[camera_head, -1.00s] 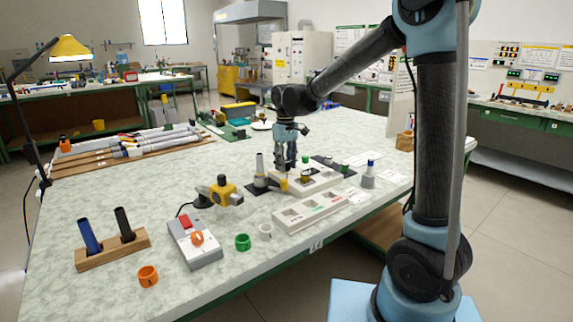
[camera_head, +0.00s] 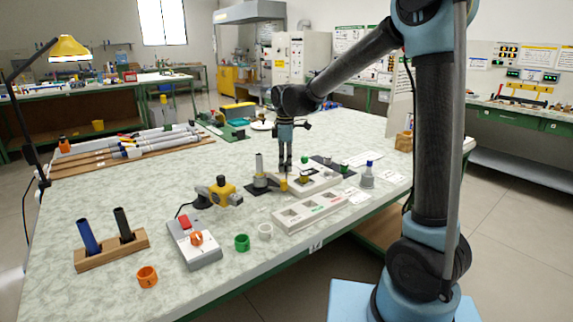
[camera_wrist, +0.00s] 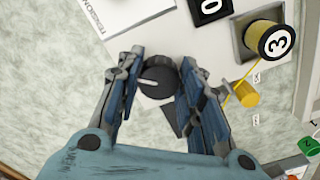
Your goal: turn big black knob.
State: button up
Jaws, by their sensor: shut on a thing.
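The big black knob (camera_wrist: 158,80) is round and dark, with a pale pointer line across its top. In the wrist view it sits between the two fingertips of my gripper (camera_wrist: 160,72), at the edge of a white panel (camera_wrist: 260,70). The fingers are shut on the knob from both sides. In the head view my gripper (camera_head: 285,166) points straight down at the far side of the fixtures on the table. The knob cannot be made out there.
A yellow spool marked 3 (camera_wrist: 270,40) and a black block marked 0 (camera_wrist: 208,8) are close to the fingers. A white tray with pockets (camera_head: 320,208), a grey switch box (camera_head: 195,250) and a rack with two rods (camera_head: 112,252) stand nearer.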

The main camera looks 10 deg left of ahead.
jog(key=shift+n, duration=0.7)
jog(key=o, duration=1.1)
jog(key=shift+c, duration=0.2)
jog(key=shift+r, duration=0.1)
notch_tip(320, 180, up, 12)
jog(key=shift+w, duration=0.1)
